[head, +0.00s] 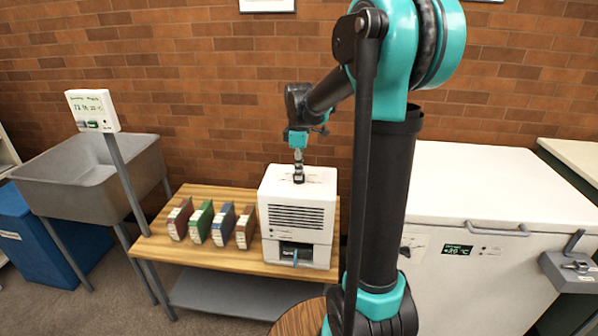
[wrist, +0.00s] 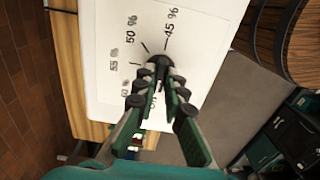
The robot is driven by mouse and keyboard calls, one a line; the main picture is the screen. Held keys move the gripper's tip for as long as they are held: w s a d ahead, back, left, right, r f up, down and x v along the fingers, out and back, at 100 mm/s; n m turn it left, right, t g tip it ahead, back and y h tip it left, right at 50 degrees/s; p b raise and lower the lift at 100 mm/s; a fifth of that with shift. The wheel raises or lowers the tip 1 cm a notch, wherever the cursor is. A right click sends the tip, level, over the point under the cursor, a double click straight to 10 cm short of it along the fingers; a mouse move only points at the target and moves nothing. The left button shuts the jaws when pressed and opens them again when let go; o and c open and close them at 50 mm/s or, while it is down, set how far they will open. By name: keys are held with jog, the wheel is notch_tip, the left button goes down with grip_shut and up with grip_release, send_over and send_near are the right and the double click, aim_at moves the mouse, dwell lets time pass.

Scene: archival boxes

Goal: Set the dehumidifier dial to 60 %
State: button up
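I read 45 % and 50 % at the top and 55 % at the left; lower labels are blurred or partly behind the fingers. My gripper (head: 298,175) points down on the top; in the wrist view its fingertips (wrist: 159,80) are close together around the dial. The dial's pointer is hidden or too unclear to read.
Several coloured archival boxes (head: 209,223) stand left of the dehumidifier on the wooden table (head: 190,250). A display post (head: 93,111) and a grey sink (head: 85,175) are farther left. A white chest freezer (head: 470,190) is at the right.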

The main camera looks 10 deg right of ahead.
jog(key=shift+m, duration=0.3)
grip_shut()
jog(key=m, duration=0.3)
jog(key=shift+m, duration=2.6)
jog(key=o, duration=0.6)
grip_release()
jog(key=shift+r, duration=0.1)
notch_tip(320, 180, up, 12)
jog(key=shift+f, duration=0.1)
jog(key=shift+s, duration=0.1)
